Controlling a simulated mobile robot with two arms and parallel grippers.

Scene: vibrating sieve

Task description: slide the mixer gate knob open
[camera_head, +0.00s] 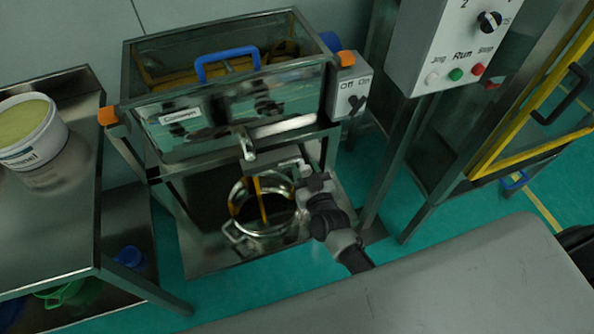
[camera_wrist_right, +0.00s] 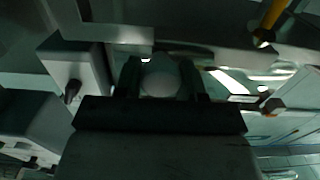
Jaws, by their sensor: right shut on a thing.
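The mixer (camera_head: 200,113) is a steel box with a blue handle on its lid. My right gripper (camera_head: 303,168) is under its front right side, at the end of my dark arm. In the right wrist view a pale round knob (camera_wrist_right: 160,80) sits between the two dark fingers, and the gripper is shut on it. In the head view the knob is too small and covered to make out clearly. A narrow yellow strand (camera_head: 261,200) runs down from under the mixer into a steel pot (camera_head: 235,232). The gate plate itself is hidden. My left gripper is not in view.
The pot stands on the lower shelf (camera_head: 205,262), just left of my right gripper. A switch box (camera_head: 350,85) is on the mixer's right side. A control panel (camera_head: 440,50) stands further right. A white tub (camera_head: 35,140) is on the left table (camera_head: 60,235).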

